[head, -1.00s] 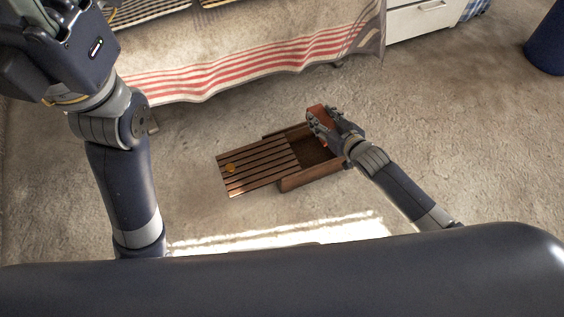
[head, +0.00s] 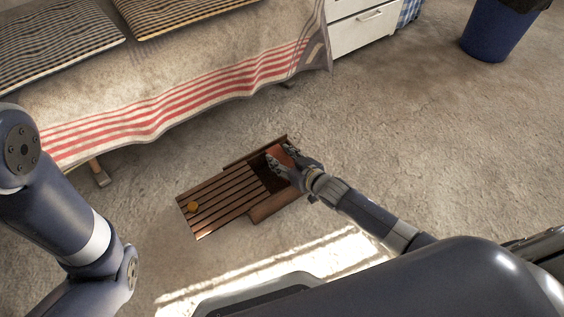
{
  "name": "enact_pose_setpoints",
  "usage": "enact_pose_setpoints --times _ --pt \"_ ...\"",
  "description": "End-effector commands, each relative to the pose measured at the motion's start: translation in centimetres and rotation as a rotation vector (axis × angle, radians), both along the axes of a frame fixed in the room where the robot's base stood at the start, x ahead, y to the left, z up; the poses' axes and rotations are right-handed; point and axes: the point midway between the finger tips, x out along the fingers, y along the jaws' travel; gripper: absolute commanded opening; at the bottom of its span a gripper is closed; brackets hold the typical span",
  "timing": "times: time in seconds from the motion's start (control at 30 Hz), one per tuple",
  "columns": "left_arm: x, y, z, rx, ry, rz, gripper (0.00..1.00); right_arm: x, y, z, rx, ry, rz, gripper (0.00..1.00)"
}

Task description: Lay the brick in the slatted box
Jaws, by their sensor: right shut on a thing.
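The slatted box (head: 273,205) is a low brown wooden box on the floor, near the middle of the head view. Its slatted lid (head: 228,198) with a round orange knob (head: 192,207) is slid out to the left, so the dark right part of the box is open. My right gripper (head: 280,163) is over this opening and shut on the reddish brick (head: 278,153). The fingers hide part of the brick, and I cannot tell whether it touches the box's bottom. My left arm shows at the left edge, but its gripper is out of view.
A bed or bench with a red-striped cover (head: 180,105) and striped cushions (head: 60,45) stands behind the box. A white drawer unit (head: 362,25) and a blue bin (head: 495,28) are at the back. The carpet right of the box is clear.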

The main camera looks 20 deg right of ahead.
Motion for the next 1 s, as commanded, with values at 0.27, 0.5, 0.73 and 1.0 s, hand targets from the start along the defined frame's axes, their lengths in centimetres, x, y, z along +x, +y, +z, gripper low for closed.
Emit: enact_pose_setpoints --times 0.27,0.5,0.73,1.0 --pt "-0.2 0.0 0.0 0.000 -0.004 0.000 0.40 0.2 0.1 0.2 0.002 -0.008 0.001 0.00" --pt "-0.2 0.0 -0.3 0.000 -0.005 0.001 0.40 0.2 0.1 -0.4 0.003 -0.007 0.001 0.00" --pt "-0.2 0.0 -0.5 0.000 -0.006 0.000 0.40 0.2 0.1 -1.1 0.002 -0.007 0.001 0.00" --pt "-0.2 0.0 -0.5 0.001 -0.005 0.000 0.40 0.1 0.0 -1.3 0.000 -0.002 0.000 0.63"
